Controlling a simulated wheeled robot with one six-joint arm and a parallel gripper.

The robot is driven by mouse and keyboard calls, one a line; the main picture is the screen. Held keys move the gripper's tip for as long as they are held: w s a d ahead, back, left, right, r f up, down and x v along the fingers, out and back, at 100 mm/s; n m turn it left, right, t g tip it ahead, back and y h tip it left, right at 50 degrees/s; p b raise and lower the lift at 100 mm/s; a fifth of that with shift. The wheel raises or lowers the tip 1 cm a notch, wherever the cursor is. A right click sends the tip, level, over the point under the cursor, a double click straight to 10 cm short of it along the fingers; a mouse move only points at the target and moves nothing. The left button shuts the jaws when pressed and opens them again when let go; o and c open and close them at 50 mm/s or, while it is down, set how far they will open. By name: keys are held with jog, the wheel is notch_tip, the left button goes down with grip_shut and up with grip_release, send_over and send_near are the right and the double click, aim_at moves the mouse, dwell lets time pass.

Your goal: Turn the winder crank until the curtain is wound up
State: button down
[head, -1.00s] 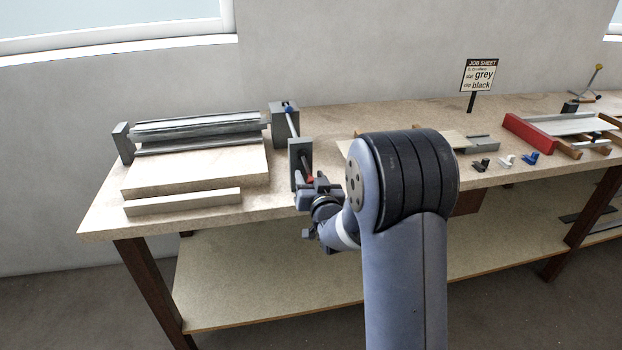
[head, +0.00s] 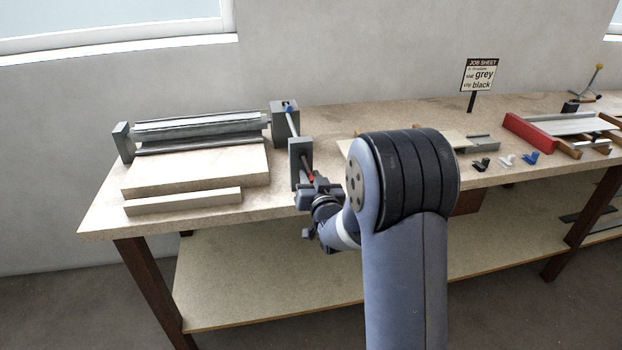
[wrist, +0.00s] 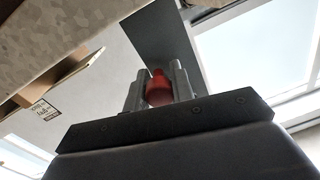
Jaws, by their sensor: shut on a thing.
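The winder (head: 300,152) stands at the front of the bench with a grey upright block and a shaft. The red crank handle (head: 311,178) shows beside it, partly hidden by my gripper (head: 318,187). In the wrist view my gripper (wrist: 158,92) is shut on the red crank handle (wrist: 158,88), which sits between its two grey fingers. The curtain (head: 195,127), made of grey slats, lies around the roller between two end blocks at the left of the bench. I cannot tell how much of it is wound.
A wooden board (head: 195,172) and a pale strip (head: 183,201) lie in front of the roller. A job sheet sign (head: 479,75), small clips (head: 506,160) and a red block (head: 530,134) are to the right. A lower shelf (head: 270,285) runs underneath.

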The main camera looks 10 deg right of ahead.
jog(key=shift+d+f+n+b, duration=0.1)
jog(key=shift+d+n+b, duration=0.2)
jog(key=shift+b, duration=0.2)
jog(key=shift+d+n+b, duration=0.35)
jog(key=shift+n+b, duration=0.55)
jog(key=shift+b, duration=0.35)
jog(key=n+b, duration=0.1)
jog(key=d+r+n+b, duration=0.1)
jog(key=b, duration=0.1)
jog(key=shift+n, duration=0.3)
jog(key=n+b, duration=0.1)
jog(key=d+r+n+b, duration=0.1)
jog(key=shift+n, duration=0.3)
notch_tip(320, 180, up, 8)
jog(key=n+h+b, duration=0.1)
jog(key=n+b, duration=0.7)
jog(key=n, duration=0.7)
jog(key=shift+a, duration=0.35)
jog(key=shift+r, duration=0.1)
jog(key=c, duration=1.2)
grip_release()
jog(key=shift+g, duration=0.3)
jog(key=shift+c, duration=0.2)
